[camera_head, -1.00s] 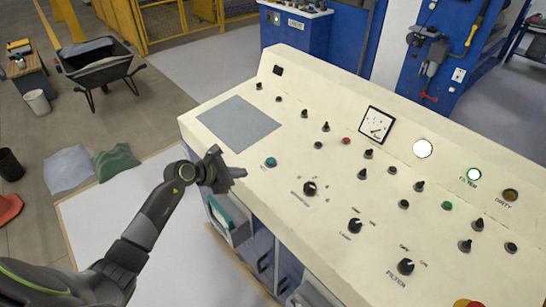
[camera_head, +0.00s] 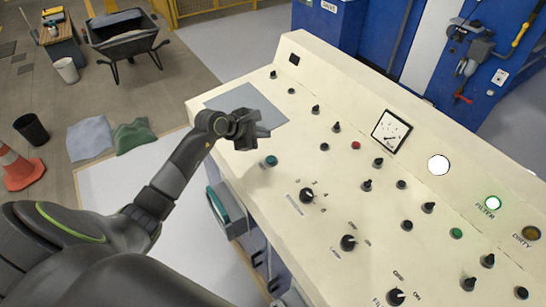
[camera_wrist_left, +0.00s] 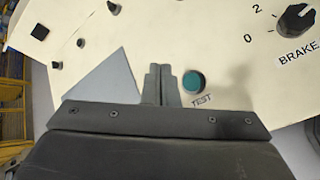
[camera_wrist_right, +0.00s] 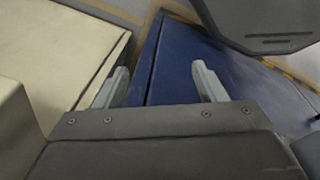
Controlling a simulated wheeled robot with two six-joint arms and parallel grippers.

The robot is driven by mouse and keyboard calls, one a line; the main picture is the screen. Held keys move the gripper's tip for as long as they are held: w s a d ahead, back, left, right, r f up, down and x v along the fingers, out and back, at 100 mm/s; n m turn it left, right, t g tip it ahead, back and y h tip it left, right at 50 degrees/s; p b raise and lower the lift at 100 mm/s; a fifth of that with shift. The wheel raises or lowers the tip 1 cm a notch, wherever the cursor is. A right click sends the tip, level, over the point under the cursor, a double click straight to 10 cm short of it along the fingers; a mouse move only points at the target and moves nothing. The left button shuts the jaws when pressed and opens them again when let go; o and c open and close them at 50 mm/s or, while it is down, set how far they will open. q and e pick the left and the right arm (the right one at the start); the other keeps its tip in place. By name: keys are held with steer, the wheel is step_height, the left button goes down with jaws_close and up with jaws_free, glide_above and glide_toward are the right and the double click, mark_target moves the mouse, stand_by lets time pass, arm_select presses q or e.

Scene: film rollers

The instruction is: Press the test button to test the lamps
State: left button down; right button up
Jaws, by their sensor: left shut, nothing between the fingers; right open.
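The teal test button (camera_head: 271,160) sits on the cream control panel (camera_head: 300,110) near its front left edge. It also shows in the left wrist view (camera_wrist_left: 193,81), with the word TEST printed beside it. My left gripper (camera_head: 262,128) is shut and empty, above the panel just behind the button in the head view. In the left wrist view its closed fingertips (camera_wrist_left: 158,72) lie just left of the button; I cannot tell their height. The round white lamp (camera_head: 438,165) and the green FILTER lamp (camera_head: 493,203) are bright; the DIRTY lamp (camera_head: 531,233) looks dull amber. My right gripper (camera_wrist_right: 165,85) is open and empty.
Black knobs, such as the brake knob (camera_head: 306,195), stand up across the panel. A grey plate (camera_head: 245,105) lies flat at its left end. A square gauge (camera_head: 391,131) is on the raised back. A blue surface (camera_wrist_right: 175,75) lies beyond my right fingers.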

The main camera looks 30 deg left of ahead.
arm_select(q)
steer(key=b, duration=0.5)
glide_above(267, 161)
step_height(267, 161, down, 8)
steer(key=shift+s+a+r, duration=0.1)
steer(key=shift+f+b, duration=0.55)
steer(key=shift+b, duration=0.2)
stand_by(0.4)
stand_by(0.9)
steer(key=shift+f+b, duration=0.35)
steer(key=shift+b, duration=0.15)
